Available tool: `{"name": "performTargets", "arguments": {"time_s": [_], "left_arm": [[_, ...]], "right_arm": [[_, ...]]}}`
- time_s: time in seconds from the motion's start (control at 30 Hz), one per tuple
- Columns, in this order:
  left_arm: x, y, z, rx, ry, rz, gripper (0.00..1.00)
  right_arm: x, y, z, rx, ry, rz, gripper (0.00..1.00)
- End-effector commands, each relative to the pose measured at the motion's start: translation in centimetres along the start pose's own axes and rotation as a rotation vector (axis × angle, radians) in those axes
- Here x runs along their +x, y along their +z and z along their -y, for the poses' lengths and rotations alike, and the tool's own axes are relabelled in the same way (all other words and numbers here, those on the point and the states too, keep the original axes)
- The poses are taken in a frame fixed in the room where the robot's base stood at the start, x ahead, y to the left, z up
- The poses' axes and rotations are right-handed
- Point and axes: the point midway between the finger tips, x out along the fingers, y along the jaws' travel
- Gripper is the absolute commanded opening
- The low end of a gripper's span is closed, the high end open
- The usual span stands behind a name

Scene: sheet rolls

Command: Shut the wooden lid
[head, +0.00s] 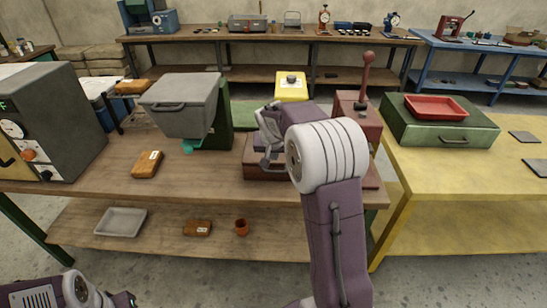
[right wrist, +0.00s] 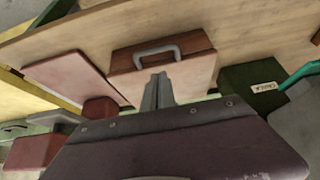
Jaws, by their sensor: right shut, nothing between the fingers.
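A brown wooden box (head: 257,172) stands at the front of the wooden bench in the head view, partly hidden by my right arm. In the right wrist view, the box (right wrist: 124,60) has a grey bar handle (right wrist: 157,51) on its brown side and a paler flat face (right wrist: 195,78). I cannot tell for sure which face is the lid or how far it stands open. My right gripper (head: 267,162) is at the box; its closed fingers (right wrist: 158,78) overlap the pale face near the handle, and contact is unclear. My left arm shows at the lower left; its fingers are out of view.
Left of the box, a grey bin (head: 183,105) hangs on a green stand, with a brown packet (head: 147,164) before it. A red lever press (head: 357,115) stands close right. A green case (head: 440,128) with a red tray (head: 436,107) is on the yellow bench (head: 408,175).

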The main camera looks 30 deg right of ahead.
Motion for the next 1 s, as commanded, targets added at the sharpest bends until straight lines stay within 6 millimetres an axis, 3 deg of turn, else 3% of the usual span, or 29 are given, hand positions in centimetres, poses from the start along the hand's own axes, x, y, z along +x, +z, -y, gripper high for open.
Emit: {"name": "performTargets", "arguments": {"time_s": [0.1, 0.3, 0.77, 0.87, 0.97, 1.0], "left_arm": [[0.2, 0.2, 0.0, 0.000, 0.000, 0.005, 0.36], [0.0, 0.1, 0.0, 0.000, 0.000, 0.004, 0.36], [-0.3, 0.1, 0.0, 0.000, 0.000, 0.004, 0.36], [-2.4, -0.1, 0.0, 0.000, 0.000, 0.005, 0.36], [-4.2, -0.3, -0.1, 0.000, 0.000, 0.004, 0.36], [-4.8, -0.4, -0.1, 0.000, 0.000, 0.004, 0.36]], "right_arm": [[-3.4, 0.3, 0.1, -0.002, -0.003, -0.006, 0.00], [-7.1, 0.6, 0.1, -0.002, -0.003, -0.004, 0.00], [-8.4, 0.7, 0.2, -0.005, -0.003, -0.002, 0.00], [-11.0, 0.3, 1.8, -0.039, -0.025, -0.006, 0.00], [-11.4, 6.1, 2.8, -0.098, -0.041, 0.115, 0.00], [-11.5, 9.0, 2.9, -0.135, -0.053, 0.167, 0.00]]}}
